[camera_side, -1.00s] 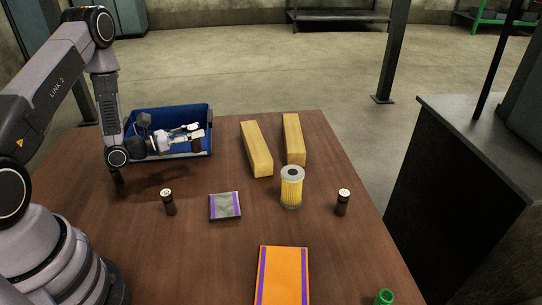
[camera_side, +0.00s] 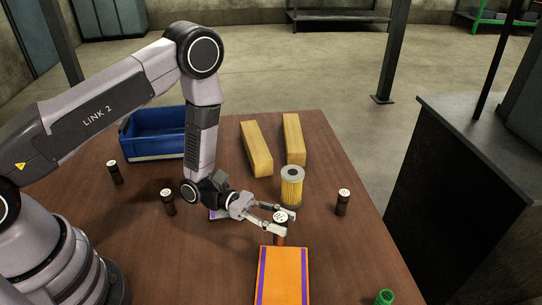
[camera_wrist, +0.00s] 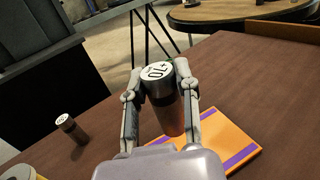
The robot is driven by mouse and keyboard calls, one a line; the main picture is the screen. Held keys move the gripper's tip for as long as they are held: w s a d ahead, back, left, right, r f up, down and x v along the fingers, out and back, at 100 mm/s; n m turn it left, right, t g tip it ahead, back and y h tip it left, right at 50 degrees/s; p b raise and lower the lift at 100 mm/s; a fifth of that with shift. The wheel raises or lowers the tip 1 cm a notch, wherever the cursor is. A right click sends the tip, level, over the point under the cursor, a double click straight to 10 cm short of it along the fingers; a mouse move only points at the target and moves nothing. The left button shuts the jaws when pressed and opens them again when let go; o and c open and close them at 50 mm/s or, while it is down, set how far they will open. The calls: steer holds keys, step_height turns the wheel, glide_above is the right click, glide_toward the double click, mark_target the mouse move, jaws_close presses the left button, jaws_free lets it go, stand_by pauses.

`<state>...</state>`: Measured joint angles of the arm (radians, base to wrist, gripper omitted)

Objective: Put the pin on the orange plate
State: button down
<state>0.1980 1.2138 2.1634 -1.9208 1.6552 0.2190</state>
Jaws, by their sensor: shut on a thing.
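The pin (camera_side: 281,226) is a dark brown cylinder with a white, marked top. My gripper (camera_side: 284,217) is shut on it, with one finger on each side. The pin also shows between the fingers in the wrist view (camera_wrist: 166,108), nearly upright and slightly tilted. The orange plate (camera_side: 284,276) has purple stripes along two sides and lies flat at the front of the table. The pin is at the plate's far edge in the side view. In the wrist view its lower end overlaps the plate (camera_wrist: 215,138). I cannot tell whether they touch.
Similar dark cylinders stand at left (camera_side: 115,173), near my arm (camera_side: 168,203) and at right (camera_side: 342,203). A yellow filter (camera_side: 292,187) stands close behind my gripper.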

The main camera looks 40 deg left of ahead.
steer(key=s+d+g, duration=0.1)
steer(key=s+d, duration=0.1)
steer(key=m, duration=0.1)
glide_above(283, 276)
steer(key=shift+g, duration=0.3)
step_height(283, 276, down, 8)
steer(key=shift+f, duration=0.15)
steer(key=shift+f, duration=0.1)
steer(key=c, duration=0.8)
jaws_free()
